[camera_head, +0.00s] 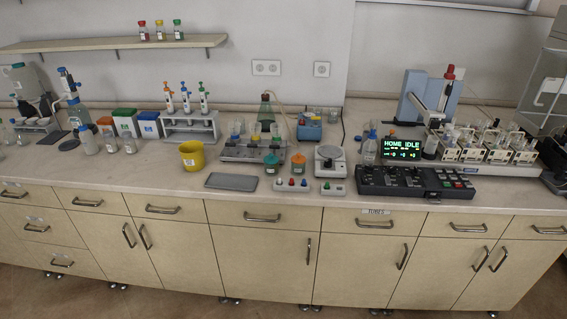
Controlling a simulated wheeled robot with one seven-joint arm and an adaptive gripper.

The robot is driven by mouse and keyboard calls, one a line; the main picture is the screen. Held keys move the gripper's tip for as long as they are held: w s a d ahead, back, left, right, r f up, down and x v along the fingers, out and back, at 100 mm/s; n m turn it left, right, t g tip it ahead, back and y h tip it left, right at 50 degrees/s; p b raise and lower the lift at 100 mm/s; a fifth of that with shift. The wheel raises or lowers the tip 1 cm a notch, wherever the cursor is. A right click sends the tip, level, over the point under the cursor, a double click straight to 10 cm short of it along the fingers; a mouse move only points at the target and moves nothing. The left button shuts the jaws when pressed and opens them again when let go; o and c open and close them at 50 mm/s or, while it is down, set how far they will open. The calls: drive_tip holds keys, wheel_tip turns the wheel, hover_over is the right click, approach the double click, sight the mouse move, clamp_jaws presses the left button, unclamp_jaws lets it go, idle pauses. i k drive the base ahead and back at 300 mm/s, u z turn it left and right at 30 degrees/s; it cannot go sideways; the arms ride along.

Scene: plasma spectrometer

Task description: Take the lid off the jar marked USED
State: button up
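Two small lidded jars stand near the middle of the bench, just in front of the stirrer unit. The left jar (271,165) has a teal-green lid and a small pale label. The right jar (298,164) has an orange lid and a greenish body. Both lids appear to be on. The labels are too small to read, so I cannot tell which jar is marked USED. My gripper is not in view.
A yellow bucket (192,155) and a flat grey tray (231,181) are left of the jars. A stirrer unit (240,153) stands behind them, a balance (330,160) to the right. A small control box (291,185) lies in front. Bare bench (150,184) lies at front left.

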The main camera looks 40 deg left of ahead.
sight(298, 158)
drive_tip(key=u, duration=1.15)
